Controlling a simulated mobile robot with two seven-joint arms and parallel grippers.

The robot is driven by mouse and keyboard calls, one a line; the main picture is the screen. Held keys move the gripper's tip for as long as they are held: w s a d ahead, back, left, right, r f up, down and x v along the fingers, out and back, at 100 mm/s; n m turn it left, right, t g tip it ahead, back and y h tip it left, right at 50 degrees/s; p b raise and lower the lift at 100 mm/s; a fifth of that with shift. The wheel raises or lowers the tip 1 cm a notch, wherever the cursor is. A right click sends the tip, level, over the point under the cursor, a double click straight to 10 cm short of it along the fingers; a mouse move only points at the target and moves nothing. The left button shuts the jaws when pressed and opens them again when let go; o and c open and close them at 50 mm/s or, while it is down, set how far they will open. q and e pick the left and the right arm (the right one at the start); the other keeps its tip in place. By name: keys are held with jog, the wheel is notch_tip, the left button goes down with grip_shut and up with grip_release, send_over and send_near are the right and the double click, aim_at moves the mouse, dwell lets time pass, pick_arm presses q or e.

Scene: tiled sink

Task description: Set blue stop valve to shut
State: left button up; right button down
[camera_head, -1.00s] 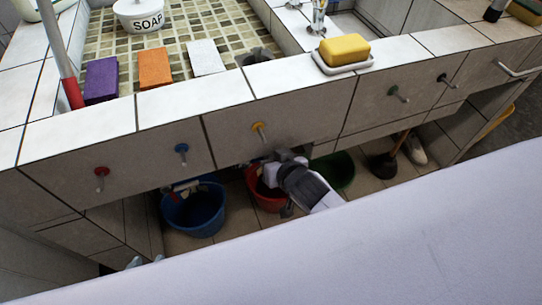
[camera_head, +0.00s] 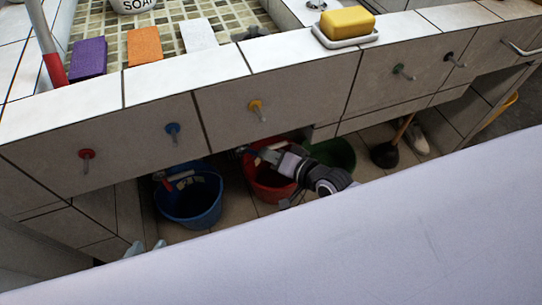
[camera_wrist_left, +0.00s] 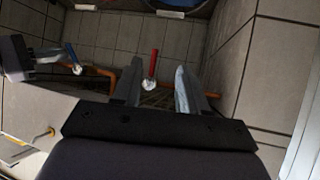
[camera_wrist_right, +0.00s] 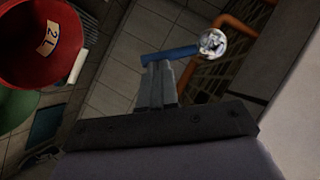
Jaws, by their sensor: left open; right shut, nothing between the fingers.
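The blue stop valve handle (camera_wrist_right: 170,54) lies across the right wrist view, its right end at a chrome valve body (camera_wrist_right: 213,43) by an orange pipe. My right gripper (camera_wrist_right: 156,66) is shut and empty, its tips overlapping the handle's left part; contact is unclear. In the left wrist view my right gripper (camera_wrist_left: 48,56) points at the blue handle (camera_wrist_left: 72,54). My left gripper (camera_wrist_left: 158,72) is open, with a red valve handle (camera_wrist_left: 153,64) beyond and between its fingers. In the head view its fingertips (camera_head: 145,247) show at lower left; my right gripper (camera_head: 252,153) is under the counter.
A blue bucket (camera_head: 190,207), a red bucket (camera_head: 268,187) and a green bucket (camera_head: 335,154) stand below the counter. A plunger (camera_head: 385,155) stands further right. The tiled counter front (camera_head: 110,127) overhangs this space and carries coloured knobs, including a blue one (camera_head: 172,129).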

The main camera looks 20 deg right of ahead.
pick_arm(q)
jog(key=w+d+t+h+b, duration=0.1)
jog(key=w+d+h+b, duration=0.2)
jog(key=d+b, duration=0.5)
jog(key=h+b, duration=0.1)
jog(key=b, duration=0.2)
jog(key=shift+d+f+h, duration=0.15)
jog(key=shift+f+h, duration=0.15)
jog(key=shift+f, duration=0.05)
pick_arm(e)
jog(key=a+f+m+t+y, duration=0.1)
jog(key=m, duration=0.1)
jog(key=a+f+m+t+y, duration=0.1)
jog(key=a+f+m+y, duration=0.1)
jog(key=shift+f, duration=0.15)
pick_arm(q)
jog(key=shift+s, duration=0.1)
pick_arm(e)
jog(key=shift+s, duration=0.15)
